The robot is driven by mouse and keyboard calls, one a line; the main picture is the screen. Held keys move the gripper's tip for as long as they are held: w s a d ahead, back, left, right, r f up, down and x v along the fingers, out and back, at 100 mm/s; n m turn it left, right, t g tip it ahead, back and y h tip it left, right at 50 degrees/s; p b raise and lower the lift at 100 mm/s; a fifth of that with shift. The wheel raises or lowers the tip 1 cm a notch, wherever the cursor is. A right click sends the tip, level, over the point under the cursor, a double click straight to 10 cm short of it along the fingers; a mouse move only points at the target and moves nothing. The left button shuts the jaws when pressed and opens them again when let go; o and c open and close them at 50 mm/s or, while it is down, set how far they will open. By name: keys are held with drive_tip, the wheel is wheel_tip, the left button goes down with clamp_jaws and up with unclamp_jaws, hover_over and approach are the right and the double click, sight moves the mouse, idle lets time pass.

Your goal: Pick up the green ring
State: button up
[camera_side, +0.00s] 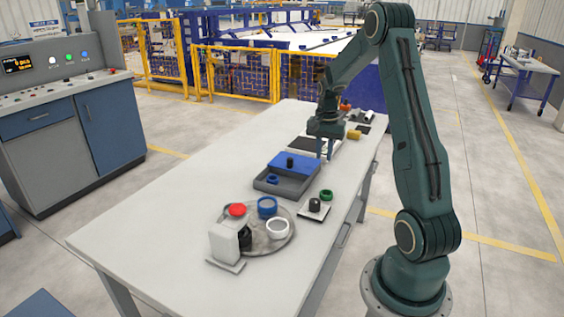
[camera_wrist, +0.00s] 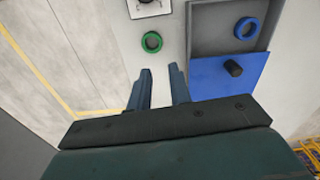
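The green ring (camera_side: 326,195) lies flat on the white table (camera_side: 180,215), near its right edge in the side view. In the wrist view the green ring (camera_wrist: 152,41) sits just beyond my fingertips, roughly centred. My gripper (camera_side: 325,155) points down above the table, farther back than the ring. In the wrist view my gripper (camera_wrist: 161,70) has its two fingers apart with nothing between them. The ring is fully visible and apart from the fingers.
A grey tray (camera_side: 301,189) with a sliding blue lid (camera_side: 295,163) holds a blue ring (camera_side: 272,179) beside the green ring. A small white plate with a black piece (camera_side: 315,205) stands close by. A round metal tray (camera_side: 268,247) carries several rings.

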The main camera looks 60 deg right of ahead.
hover_over(321, 192)
drive_tip(key=shift+d+f, duration=0.1)
drive_tip(key=shift+f, duration=4.35)
drive_tip(key=shift+f, duration=0.1)
drive_tip(key=shift+f, duration=2.5)
clamp_jaws()
